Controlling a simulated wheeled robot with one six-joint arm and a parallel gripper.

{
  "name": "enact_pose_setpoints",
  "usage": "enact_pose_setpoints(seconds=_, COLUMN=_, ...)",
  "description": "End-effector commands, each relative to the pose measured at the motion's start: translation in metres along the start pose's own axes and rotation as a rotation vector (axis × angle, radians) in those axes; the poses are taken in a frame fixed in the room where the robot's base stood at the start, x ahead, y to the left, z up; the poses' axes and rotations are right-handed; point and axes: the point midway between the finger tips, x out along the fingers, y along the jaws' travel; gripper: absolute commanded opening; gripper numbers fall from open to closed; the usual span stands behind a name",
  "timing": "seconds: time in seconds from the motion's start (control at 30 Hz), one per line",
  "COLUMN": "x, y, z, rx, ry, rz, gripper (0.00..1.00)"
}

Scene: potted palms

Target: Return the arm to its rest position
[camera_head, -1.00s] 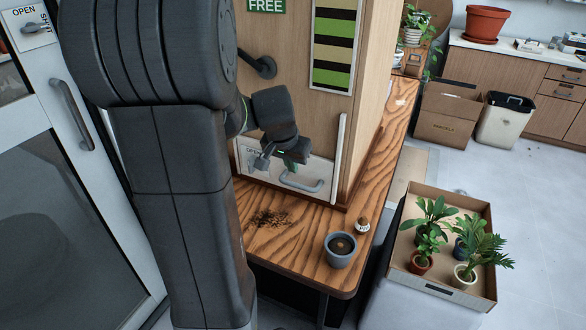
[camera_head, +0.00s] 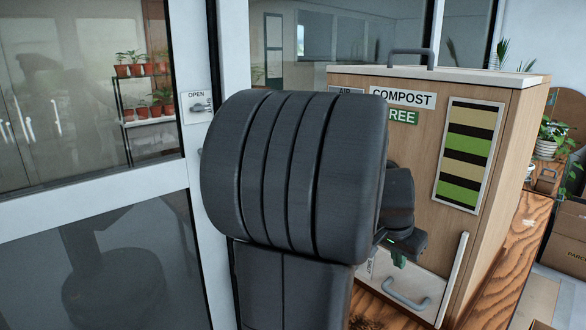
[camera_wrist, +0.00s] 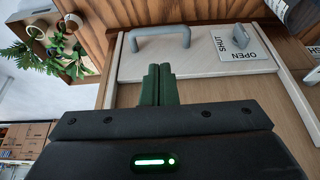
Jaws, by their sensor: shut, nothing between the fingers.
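My gripper (camera_head: 398,260) is mostly hidden behind my dark arm in the head view, in front of the wooden compost cabinet (camera_head: 475,150). In the wrist view my gripper (camera_wrist: 158,72) shows its two green fingers together with nothing between them. They point toward the pale hatch panel (camera_wrist: 200,65) with a grey handle (camera_wrist: 160,36). The fingers look apart from the handle, though the exact gap cannot be told. An OPEN/SHUT sign (camera_wrist: 242,44) is on the panel.
A glass door with an OPEN switch (camera_head: 198,106) stands at the left. The wooden table (camera_head: 515,250) runs along the cabinet's right side. A box of potted palms (camera_wrist: 60,75) and a grey pot (camera_wrist: 78,20) show in the wrist view.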

Motion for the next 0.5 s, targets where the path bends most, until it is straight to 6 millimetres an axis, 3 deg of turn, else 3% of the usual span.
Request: enact_pose_setpoints(seconds=0.5, x=0.096, y=0.001, z=0.002, rx=0.000, ry=-0.005, rz=0.003, gripper=0.00)
